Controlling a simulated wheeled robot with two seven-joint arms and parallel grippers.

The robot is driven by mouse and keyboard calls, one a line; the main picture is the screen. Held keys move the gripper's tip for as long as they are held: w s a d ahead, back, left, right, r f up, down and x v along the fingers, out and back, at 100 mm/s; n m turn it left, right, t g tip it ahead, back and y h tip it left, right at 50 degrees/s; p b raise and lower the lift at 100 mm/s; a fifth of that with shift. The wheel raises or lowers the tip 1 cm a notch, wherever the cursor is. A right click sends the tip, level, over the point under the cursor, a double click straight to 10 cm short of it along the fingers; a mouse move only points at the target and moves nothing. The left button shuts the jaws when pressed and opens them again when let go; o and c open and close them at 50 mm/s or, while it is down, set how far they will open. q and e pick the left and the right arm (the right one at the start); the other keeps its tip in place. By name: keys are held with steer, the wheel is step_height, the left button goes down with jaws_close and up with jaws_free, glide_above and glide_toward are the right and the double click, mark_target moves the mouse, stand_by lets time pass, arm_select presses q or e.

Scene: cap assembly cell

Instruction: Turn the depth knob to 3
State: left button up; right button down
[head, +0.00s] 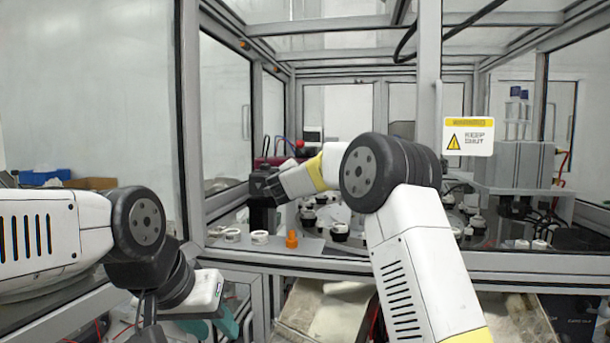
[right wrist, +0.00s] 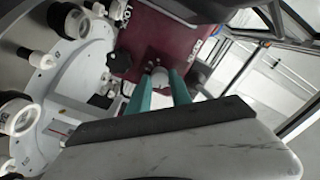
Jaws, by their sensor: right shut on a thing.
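The maroon panel (right wrist: 158,35) fills the upper middle of the right wrist view, and a bit of it shows in the head view (head: 264,161). My right gripper (right wrist: 160,85) has its teal fingers shut on a small pale knob (right wrist: 160,77) at the panel. The fingers hide part of this knob, and its pointer and any numbers cannot be read. A dark lobed knob (right wrist: 119,62) sits beside it, untouched. In the head view my right arm reaches into the cell and hides its fingers. My left gripper (head: 212,323) is low at left, away from the panel, its teal fingers partly visible.
A round table with white and black parts (right wrist: 40,75) lies left of the panel in the right wrist view. In the head view, white rings (head: 260,237) and an orange piece (head: 291,239) stand on the front ledge. Grey frame posts (head: 190,110) border the opening.

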steer(key=shift+a+f+n, duration=0.1)
steer(key=shift+n, duration=0.2)
stand_by(0.4)
steer(key=c, duration=1.2)
jaws_free()
steer(key=shift+o, duration=0.2)
steer(key=s+a, duration=0.1)
steer(key=s, duration=0.6)
steer(key=shift+s+a, duration=0.25)
steer(key=shift+s, duration=0.05)
